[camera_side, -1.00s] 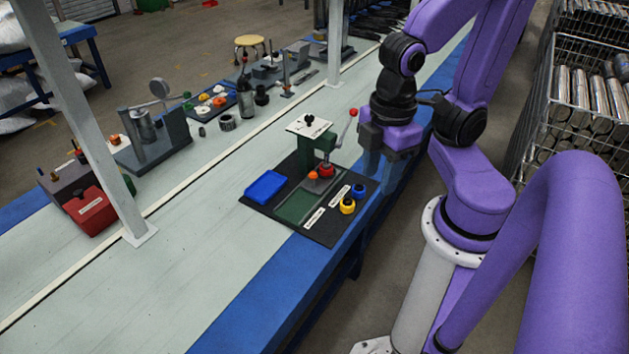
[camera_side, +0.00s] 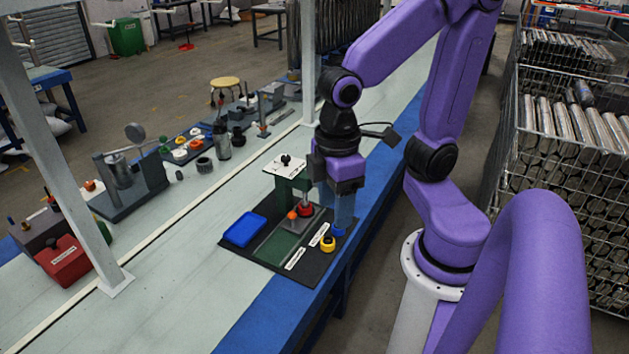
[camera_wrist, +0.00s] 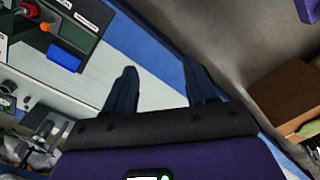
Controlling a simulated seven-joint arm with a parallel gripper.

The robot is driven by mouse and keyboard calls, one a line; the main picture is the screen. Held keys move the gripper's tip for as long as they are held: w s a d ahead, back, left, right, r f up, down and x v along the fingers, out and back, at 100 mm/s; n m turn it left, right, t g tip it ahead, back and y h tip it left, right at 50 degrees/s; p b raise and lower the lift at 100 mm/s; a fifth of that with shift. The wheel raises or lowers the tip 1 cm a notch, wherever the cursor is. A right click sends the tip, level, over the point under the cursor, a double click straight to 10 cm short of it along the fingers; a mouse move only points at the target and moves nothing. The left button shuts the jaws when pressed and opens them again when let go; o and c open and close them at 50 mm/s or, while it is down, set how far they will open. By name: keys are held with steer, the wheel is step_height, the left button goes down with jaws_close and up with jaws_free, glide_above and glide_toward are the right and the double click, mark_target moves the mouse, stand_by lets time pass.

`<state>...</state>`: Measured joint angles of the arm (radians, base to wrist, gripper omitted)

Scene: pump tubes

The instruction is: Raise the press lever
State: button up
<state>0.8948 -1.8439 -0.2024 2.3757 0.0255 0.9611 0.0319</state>
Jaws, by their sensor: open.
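The press in the side view has a green body (camera_side: 290,183) with a white top plate (camera_side: 285,166), and stands on a black mat. A red part (camera_side: 305,209) and an orange knob (camera_side: 292,215) sit at its foot. My gripper (camera_side: 335,210) points down just right of the press, its blue fingers over the mat's right edge. The press lever is not visible now; my gripper covers that side. In the wrist view my gripper (camera_wrist: 160,72) is open, with nothing between the fingers. A red part (camera_wrist: 29,9) shows at the upper left there.
The black mat (camera_side: 230,247) also carries a blue tray (camera_side: 244,229), a yellow ring (camera_side: 327,243) and white labels. Other fixtures, including a red box (camera_side: 66,259), stand across the bench. The pale bench top (camera_side: 180,280) is clear at the front left. A white post (camera_side: 75,170) rises nearby.

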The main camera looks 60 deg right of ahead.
steer(key=w+d+m+g+y, duration=0.1)
steer(key=w+d+m, duration=0.4)
steer(key=w, duration=0.6)
steer(key=w+d+m, duration=0.3)
steer(key=w+m, duration=0.3)
steer(key=w, duration=0.5)
steer(key=w+d+f+m+y, duration=0.1)
steer(key=w+d+m, duration=0.25)
steer(key=d, duration=0.35)
steer(key=w+d+m, duration=0.3)
steer(key=w+d, duration=0.1)
steer(key=d, duration=0.3)
steer(key=s+d+f+m+t+y, duration=0.1)
steer(key=s+d+f+m, duration=0.15)
steer(key=d, duration=0.75)
steer(key=s+d+f+m+y, duration=0.15)
steer(key=d+m, duration=0.25)
steer(key=d, duration=0.6)
steer(key=s+d+f+m+t, duration=0.1)
steer(key=s+d+f+m, duration=0.2)
steer(key=d, duration=0.7)
steer(key=x, duration=1.7)
steer(key=shift+w+a+f, duration=0.15)
steer(key=shift+a+f, duration=0.05)
steer(key=shift+f, duration=0.15)
jaws_close()
